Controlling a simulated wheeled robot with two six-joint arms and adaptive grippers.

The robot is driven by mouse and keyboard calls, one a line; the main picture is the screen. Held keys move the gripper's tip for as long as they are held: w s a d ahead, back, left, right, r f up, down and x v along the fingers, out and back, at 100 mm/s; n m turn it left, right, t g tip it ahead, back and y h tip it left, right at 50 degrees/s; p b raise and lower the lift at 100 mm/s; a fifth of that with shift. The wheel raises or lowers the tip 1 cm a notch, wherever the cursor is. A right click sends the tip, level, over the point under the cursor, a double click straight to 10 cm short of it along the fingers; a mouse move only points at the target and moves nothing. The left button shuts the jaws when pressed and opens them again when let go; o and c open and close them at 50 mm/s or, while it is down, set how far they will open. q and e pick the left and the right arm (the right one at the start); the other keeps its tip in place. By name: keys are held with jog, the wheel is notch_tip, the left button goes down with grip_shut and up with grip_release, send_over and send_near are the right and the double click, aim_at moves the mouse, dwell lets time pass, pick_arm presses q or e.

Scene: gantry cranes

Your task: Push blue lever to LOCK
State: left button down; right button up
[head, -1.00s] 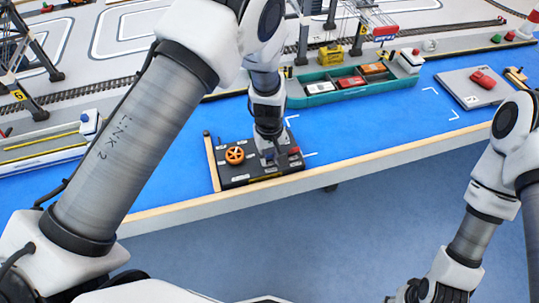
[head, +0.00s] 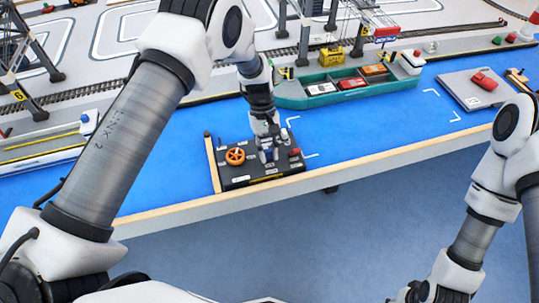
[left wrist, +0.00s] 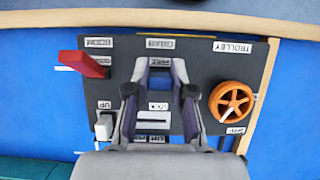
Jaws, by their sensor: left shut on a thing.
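A dark control panel (head: 236,172) lies on the blue table near its front edge. The blue lever (head: 267,154) stands between the wheel and the red lever. My left gripper (left wrist: 160,72) is shut on it from above; the fingers hide much of it. In the left wrist view, the LOCK label (left wrist: 158,106) lies between the fingers, with another label beyond it. My right gripper (head: 411,293) is at the bottom edge of the head view, partly cut off.
A teal barge (head: 310,101) with containers stands behind the panel. A grey plate (head: 470,90) with a red piece lies to the right. A wooden strip (head: 212,165) borders the panel's left side.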

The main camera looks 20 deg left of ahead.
pick_arm(q)
jog(key=g+h+b, duration=0.1)
jog(key=b, duration=0.1)
jog(key=w+f+g+h+b, duration=0.1)
jog(key=g+b, duration=0.1)
jog(key=b, duration=0.1)
jog(key=a+g+h+b, duration=0.1)
jog(key=b, duration=0.2)
jog(key=shift+w+a+f+g, duration=0.1)
jog(key=shift+w+f+g, duration=0.15)
jog(key=shift+w+g, duration=0.05)
jog(key=shift+w+r+g+h+b, duration=0.1)
jog(key=shift+r+g+h+b, duration=0.25)
jog(key=shift+b, duration=0.55)
jog(key=c, duration=1)
grip_release()
notch_tip(320, 180, up, 10)
jog(key=shift+w, duration=0.1)
